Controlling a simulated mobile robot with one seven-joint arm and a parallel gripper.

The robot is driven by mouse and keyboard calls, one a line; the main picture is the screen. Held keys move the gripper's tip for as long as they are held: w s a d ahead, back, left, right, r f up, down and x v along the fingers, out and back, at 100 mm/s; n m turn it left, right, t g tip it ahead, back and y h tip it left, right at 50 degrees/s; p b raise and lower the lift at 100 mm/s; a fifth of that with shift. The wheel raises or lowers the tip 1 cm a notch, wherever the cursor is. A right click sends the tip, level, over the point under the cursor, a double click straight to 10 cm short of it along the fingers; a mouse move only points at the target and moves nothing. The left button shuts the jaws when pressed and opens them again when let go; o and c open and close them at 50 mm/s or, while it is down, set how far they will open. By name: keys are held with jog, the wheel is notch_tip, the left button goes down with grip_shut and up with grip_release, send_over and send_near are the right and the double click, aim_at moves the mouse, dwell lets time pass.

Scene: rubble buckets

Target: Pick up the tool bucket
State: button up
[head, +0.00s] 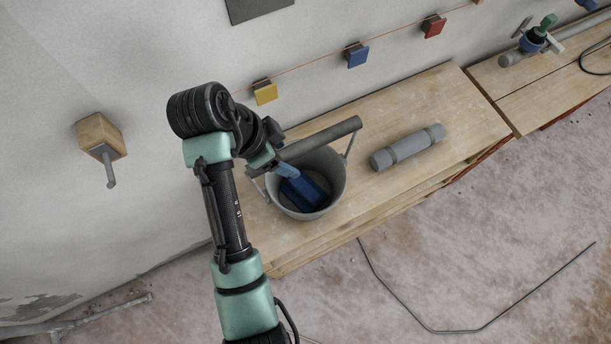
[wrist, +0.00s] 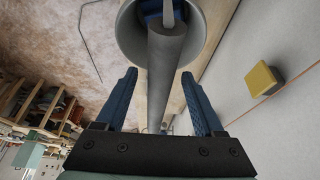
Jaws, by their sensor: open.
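The tool bucket (head: 335,178) is grey and stands upright on the wooden bench, with a blue object (head: 305,192) inside it. Its thick grey bar handle (head: 325,137) is raised above the rim. My gripper (head: 288,170) is at the handle's left end, partly hidden by the arm in the head view. In the wrist view, my gripper's two blue fingers (wrist: 161,92) are open, one on each side of the handle bar (wrist: 165,75), with a gap visible on both sides. The bucket's rim (wrist: 128,35) shows just beyond the fingers.
A grey cylinder (head: 408,147) lies on the wooden bench (head: 450,100) right of the bucket. Yellow (head: 265,92), blue (head: 357,55) and red (head: 433,26) blocks line the wall behind. A wooden block with a peg (head: 100,137) juts from the wall at left. A thin rod (head: 420,322) lies on the floor.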

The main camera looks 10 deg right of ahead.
jog(key=shift+f, duration=0.2)
jog(key=shift+c, duration=0.3)
grip_shut()
dwell(1.4)
